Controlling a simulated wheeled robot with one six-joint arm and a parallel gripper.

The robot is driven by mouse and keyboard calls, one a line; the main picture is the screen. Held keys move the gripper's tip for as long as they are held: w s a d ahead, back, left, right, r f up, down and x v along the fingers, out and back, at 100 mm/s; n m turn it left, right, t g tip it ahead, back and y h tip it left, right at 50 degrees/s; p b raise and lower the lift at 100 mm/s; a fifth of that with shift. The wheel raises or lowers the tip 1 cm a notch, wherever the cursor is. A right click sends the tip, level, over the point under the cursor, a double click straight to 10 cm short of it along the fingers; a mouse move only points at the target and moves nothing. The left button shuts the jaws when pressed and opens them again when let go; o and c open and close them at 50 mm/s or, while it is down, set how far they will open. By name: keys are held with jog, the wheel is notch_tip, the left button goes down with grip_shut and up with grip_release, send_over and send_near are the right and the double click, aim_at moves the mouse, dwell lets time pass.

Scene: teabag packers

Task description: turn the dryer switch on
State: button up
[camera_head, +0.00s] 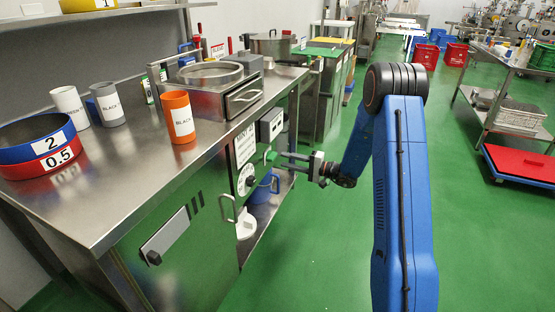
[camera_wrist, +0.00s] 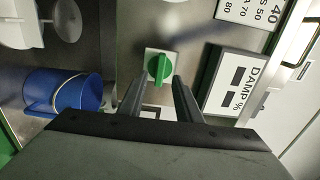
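The dryer switch is a green knob on a white square plate (camera_wrist: 160,67), on the steel front of the dryer cabinet. Its raised grip runs roughly up and down in the wrist view. In the head view the green knob (camera_head: 271,156) shows small on the cabinet's front. My gripper (camera_head: 283,160) is open and empty, pointing at the switch from the right. In the wrist view its two fingers (camera_wrist: 158,82) stand apart, with the knob just beyond and between their tips. I cannot tell whether they touch it.
A DAMP % display (camera_wrist: 232,84) sits right of the switch in the wrist view. A blue bucket (camera_wrist: 64,90) is at left. The steel counter (camera_head: 125,185) above carries an orange cup (camera_head: 178,115) and other containers. Green floor is clear around my arm.

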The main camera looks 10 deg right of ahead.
aim_at(275, 158)
jog(key=shift+x, duration=2.5)
jog(key=shift+c, duration=0.3)
grip_shut()
